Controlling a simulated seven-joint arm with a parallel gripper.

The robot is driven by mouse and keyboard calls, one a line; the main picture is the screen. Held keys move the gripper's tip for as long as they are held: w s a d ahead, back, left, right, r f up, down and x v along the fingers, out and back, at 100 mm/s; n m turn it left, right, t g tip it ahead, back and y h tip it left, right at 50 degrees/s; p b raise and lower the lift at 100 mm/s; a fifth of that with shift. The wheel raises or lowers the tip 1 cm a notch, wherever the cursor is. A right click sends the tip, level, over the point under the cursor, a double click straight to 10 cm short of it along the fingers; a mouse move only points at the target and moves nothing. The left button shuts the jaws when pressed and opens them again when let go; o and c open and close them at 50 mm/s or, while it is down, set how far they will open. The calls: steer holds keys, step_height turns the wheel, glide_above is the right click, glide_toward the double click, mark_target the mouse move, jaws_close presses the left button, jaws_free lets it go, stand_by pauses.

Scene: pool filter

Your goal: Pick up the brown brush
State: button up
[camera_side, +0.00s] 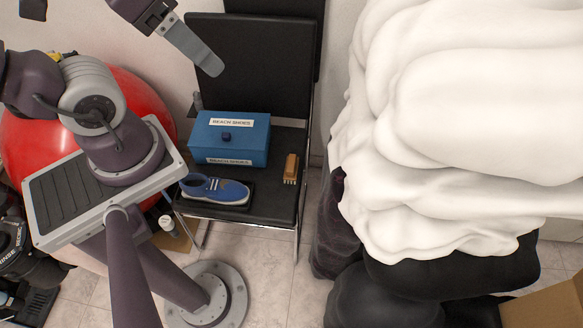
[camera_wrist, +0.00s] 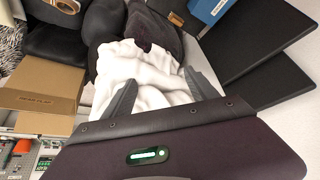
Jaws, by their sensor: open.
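The brown brush (camera_side: 291,168) stands on the black chair seat (camera_side: 270,205), near its right edge, with pale bristles facing down. In the wrist view the brush (camera_wrist: 177,18) is small, at the top edge. My gripper (camera_wrist: 158,88) is open and empty in the wrist view, its two grey fingers apart. In the side view my gripper (camera_side: 205,58) is at the top, high in front of the chair back and well apart from the brush. Only one finger shows clearly there.
A blue "BEACH SHOES" box (camera_side: 230,138) and a blue shoe (camera_side: 214,190) on a dark base stand left of the brush. A large white draped heap (camera_side: 450,120) rises to the right. A red ball (camera_side: 135,95) lies behind my arm. Floor shows in front of the chair.

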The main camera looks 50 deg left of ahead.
steer(key=w+a+r+n+g+h, duration=0.15)
steer(key=w+a+r+n, duration=0.25)
steer(key=w+r, duration=0.65)
steer(key=n+g+y, duration=0.2)
steer(key=n+g, duration=0.2)
steer(key=n, duration=0.1)
glide_above(291, 162)
step_height(291, 162, down, 6)
steer(key=f, duration=0.1)
steer(key=shift+h, duration=0.25)
step_height(291, 162, down, 68)
steer(key=shift+d+r, duration=0.1)
steer(key=shift+r, duration=0.15)
jaws_close()
step_height(291, 162, up, 10)
steer(key=shift+r, duration=0.1)
